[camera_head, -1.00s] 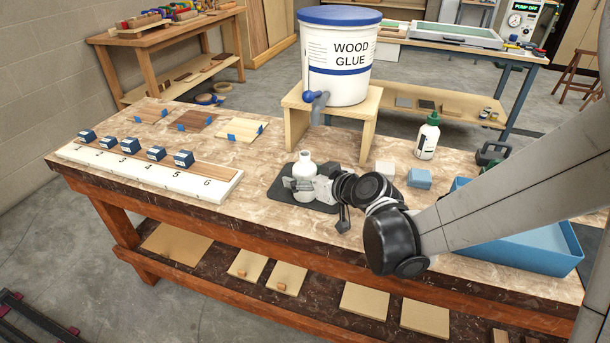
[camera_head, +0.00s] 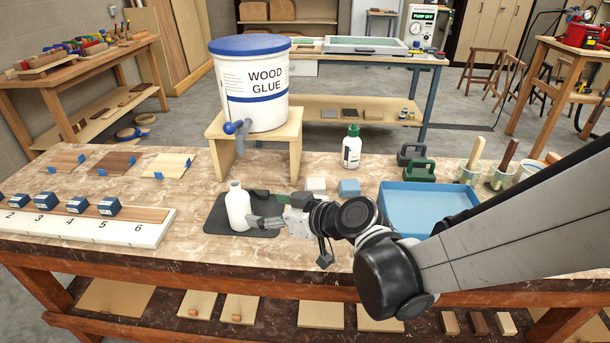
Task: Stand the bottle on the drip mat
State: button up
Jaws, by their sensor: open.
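A white bottle (camera_head: 238,207) with a narrow neck stands upright on the dark drip mat (camera_head: 214,222), which lies on the workbench in front of the small wooden stand. My gripper (camera_head: 257,209) is just right of the bottle, pointing left toward it, with its fingers apart. I cannot tell whether a fingertip still touches the bottle. The gripper and wrist cover part of the mat's right side.
A wood glue bucket (camera_head: 254,85) sits on the wooden stand (camera_head: 286,137) behind the mat. A green-capped bottle (camera_head: 351,147), a blue block (camera_head: 349,187) and a blue tray (camera_head: 425,197) are to the right. A numbered white board (camera_head: 85,229) lies left.

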jog(key=s+d+r+m+h, duration=0.1)
jog(key=s+d+m+h, duration=0.2)
jog(key=d, duration=0.6)
jog(key=s+d+r+m+g+h, duration=0.1)
jog(key=s+d+m+h, duration=0.3)
jog(key=s+d, duration=0.3)
jog(key=s+d+r+m+h, duration=0.2)
jog(key=s+d, duration=0.3)
jog(key=d, duration=0.6)
jog(key=shift+s+d+m+h, duration=0.4)
jog(key=shift+m+h, duration=0.3)
jog(key=shift+h, duration=0.2)
jog(key=shift+r+p, duration=0.55)
jog(key=shift+r, duration=0.05)
